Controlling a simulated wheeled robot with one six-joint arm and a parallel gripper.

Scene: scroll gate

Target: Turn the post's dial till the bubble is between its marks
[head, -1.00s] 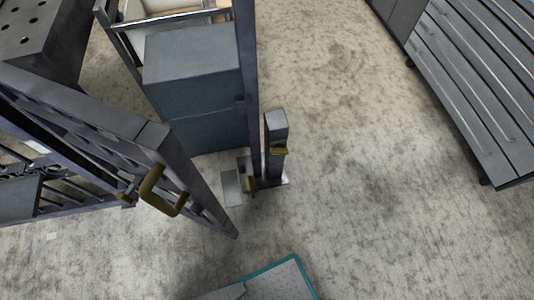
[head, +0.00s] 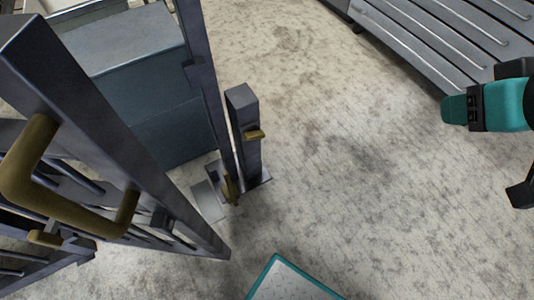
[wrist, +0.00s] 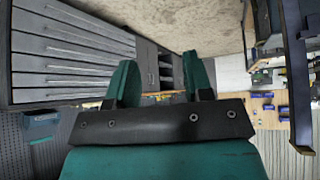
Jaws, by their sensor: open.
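A short dark post (head: 243,128) stands upright on a plate on the floor, close beside a taller dark upright (head: 203,85). No bubble or marks can be made out. My gripper (wrist: 160,80) is open and empty in the wrist view, its two teal fingers apart. Part of my teal and black arm shows at the right edge of the head view, well to the right of the post.
A barred gate (head: 90,120) with a large brass handle (head: 50,185) fills the left. A blue-grey cabinet (head: 150,85) stands behind the tall upright. A slatted bench (head: 440,35) is at the top right. Stained floor (head: 350,160) right of the post is clear.

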